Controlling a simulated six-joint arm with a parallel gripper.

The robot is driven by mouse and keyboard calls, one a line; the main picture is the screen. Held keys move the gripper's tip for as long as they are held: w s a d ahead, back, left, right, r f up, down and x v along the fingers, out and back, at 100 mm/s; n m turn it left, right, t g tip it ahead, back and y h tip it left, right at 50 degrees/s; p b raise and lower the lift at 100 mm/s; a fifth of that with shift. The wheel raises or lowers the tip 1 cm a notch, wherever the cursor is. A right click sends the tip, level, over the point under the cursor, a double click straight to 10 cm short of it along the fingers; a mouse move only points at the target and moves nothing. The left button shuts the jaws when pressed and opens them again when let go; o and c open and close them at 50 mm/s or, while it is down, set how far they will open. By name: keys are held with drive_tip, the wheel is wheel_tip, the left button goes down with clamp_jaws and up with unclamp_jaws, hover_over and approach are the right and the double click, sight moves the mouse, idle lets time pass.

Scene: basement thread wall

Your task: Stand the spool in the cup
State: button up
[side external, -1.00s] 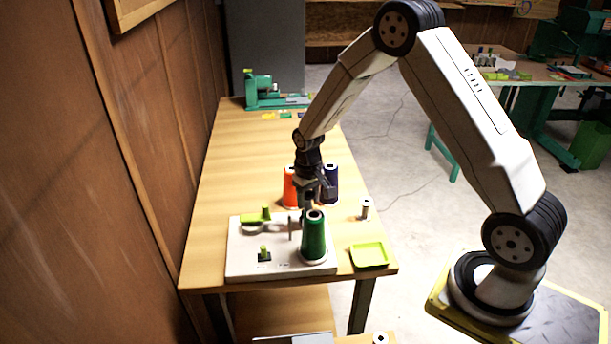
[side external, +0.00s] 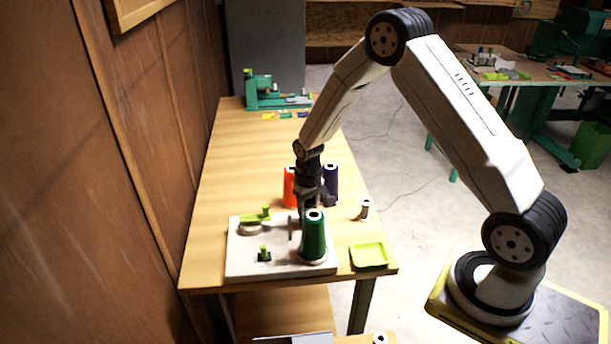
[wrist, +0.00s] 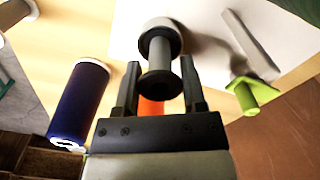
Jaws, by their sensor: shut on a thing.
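In the wrist view, my gripper (wrist: 160,88) is shut on a grey spool (wrist: 161,48), held between its two fingers. The spool's near flange is dark and its far flange is paler, against the white board. In the side view my gripper (side external: 308,205) points down just behind the green thread cone (side external: 314,236), at the back of the white board (side external: 285,269). The cone hides most of the fingertips and the held spool there. I cannot clearly tell which part is the cup.
Orange (side external: 290,186) and dark blue (side external: 331,184) cones stand close behind my gripper. The board carries a lime lever (side external: 256,217) and a small lime-topped post (side external: 264,254). A lime tray (side external: 369,255) and another small spool (side external: 365,208) are right. The table's far middle is clear.

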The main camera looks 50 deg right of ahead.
drive_tip(key=shift+f, duration=0.35)
drive_tip(key=o, duration=1)
drive_tip(key=shift+r, duration=3.5)
drive_tip(key=s+a+r+n+t, duration=0.1)
drive_tip(key=s+a+r, duration=0.2)
drive_tip(key=s, duration=0.5)
drive_tip(key=s+a+r+n+t, duration=0.1)
drive_tip(key=s+a+r+n, duration=0.1)
drive_tip(key=s+a+r, duration=0.2)
drive_tip(key=s+a, duration=0.2)
drive_tip(key=s, duration=0.2)
drive_tip(key=shift+t, duration=0.3)
